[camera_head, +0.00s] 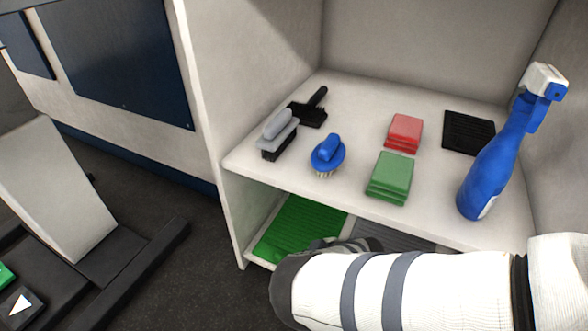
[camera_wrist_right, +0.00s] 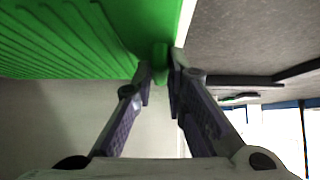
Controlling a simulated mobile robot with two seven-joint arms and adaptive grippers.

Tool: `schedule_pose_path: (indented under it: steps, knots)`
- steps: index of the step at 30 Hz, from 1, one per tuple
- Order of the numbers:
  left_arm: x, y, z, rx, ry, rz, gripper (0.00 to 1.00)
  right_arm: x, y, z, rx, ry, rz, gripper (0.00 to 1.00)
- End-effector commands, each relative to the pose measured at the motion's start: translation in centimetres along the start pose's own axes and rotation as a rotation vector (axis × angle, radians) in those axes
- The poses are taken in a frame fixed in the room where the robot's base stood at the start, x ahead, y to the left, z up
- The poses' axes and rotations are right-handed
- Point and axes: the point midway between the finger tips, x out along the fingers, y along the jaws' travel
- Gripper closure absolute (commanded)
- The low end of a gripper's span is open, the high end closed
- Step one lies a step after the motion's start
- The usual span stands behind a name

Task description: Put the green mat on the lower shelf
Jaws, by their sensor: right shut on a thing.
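The green mat (camera_head: 302,226) is ribbed and shows inside the lower shelf space at the left. Its front right part is hidden behind my right arm. The lower shelf (camera_head: 253,252) shows only as a pale edge beside the mat. I cannot tell whether the mat lies flat on it or is held just above. In the right wrist view the mat (camera_wrist_right: 70,38) fills the upper left, and my right gripper (camera_wrist_right: 164,76) is shut on its edge. My left gripper is in neither view.
A grey ribbed mat (camera_head: 392,236) is right of the green one. The upper shelf (camera_head: 250,157) holds a blue brush (camera_head: 328,155), a grey brush (camera_head: 277,135), green cloths (camera_head: 390,176), red cloths (camera_head: 404,131), a black mat (camera_head: 468,132) and a blue spray bottle (camera_head: 494,165).

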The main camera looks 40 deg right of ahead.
Motion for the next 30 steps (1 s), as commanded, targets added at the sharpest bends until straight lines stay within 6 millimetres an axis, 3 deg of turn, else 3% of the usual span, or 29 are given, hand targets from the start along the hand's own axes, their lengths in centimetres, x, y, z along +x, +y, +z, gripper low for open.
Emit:
schedule_pose_path:
  steps: [8, 9, 12, 22, 26, 30]
  knots:
    - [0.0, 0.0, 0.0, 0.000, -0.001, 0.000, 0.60, 0.1, 0.1, 0.0, -0.001, 0.003, 0.001, 1.00]
    - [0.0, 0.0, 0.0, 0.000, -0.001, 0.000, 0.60, 0.2, 0.0, 0.1, 0.000, 0.002, 0.001, 0.85]
    - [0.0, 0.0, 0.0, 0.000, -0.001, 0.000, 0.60, 0.1, 0.0, 0.0, -0.001, 0.002, 0.000, 0.67]
    - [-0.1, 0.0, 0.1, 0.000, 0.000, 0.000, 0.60, -0.1, 0.0, -0.2, -0.002, 0.002, 0.001, 0.67]
    - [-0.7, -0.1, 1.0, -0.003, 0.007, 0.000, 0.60, -2.2, 0.1, -0.5, -0.001, 0.002, 0.004, 0.67]
    - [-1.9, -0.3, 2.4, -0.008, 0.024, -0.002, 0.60, -6.2, 0.2, -0.9, 0.001, 0.007, 0.007, 0.67]
